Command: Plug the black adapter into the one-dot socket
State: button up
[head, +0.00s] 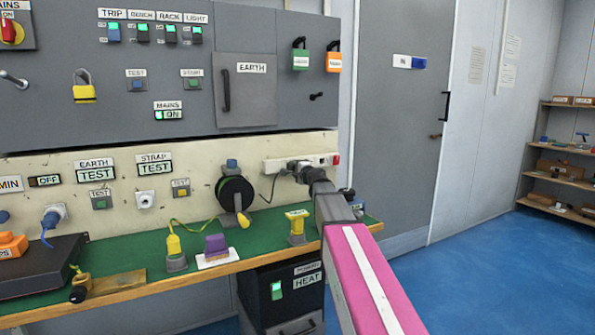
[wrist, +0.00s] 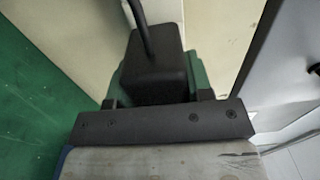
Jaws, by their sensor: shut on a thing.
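The black adapter (wrist: 155,72) is a dark block with a black cord rising from its top in the wrist view. My gripper (wrist: 158,98) is shut on it. In the head view my gripper (head: 309,172) is at the pale socket strip (head: 325,159) on the back panel above the bench. The strip has a red switch at its right end. The adapter is mostly hidden by my gripper there, and a thin black cord hangs to its left. I cannot make out the dots on the sockets, or whether the adapter is plugged in or only close to the strip.
The green bench (head: 130,262) carries a purple block (head: 216,245), a yellow-topped piece (head: 297,224) and a yellow plug (head: 174,245). A black cable reel (head: 234,194) is left of my gripper. A grey door (head: 405,130) stands to the right, with open blue floor (head: 500,270).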

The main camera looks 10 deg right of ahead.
jog(key=shift+w+a, duration=0.15)
jog(key=shift+w, duration=0.3)
jog(key=o, duration=1.2)
jog(key=shift+c, duration=0.2)
jog(key=v, duration=1.1)
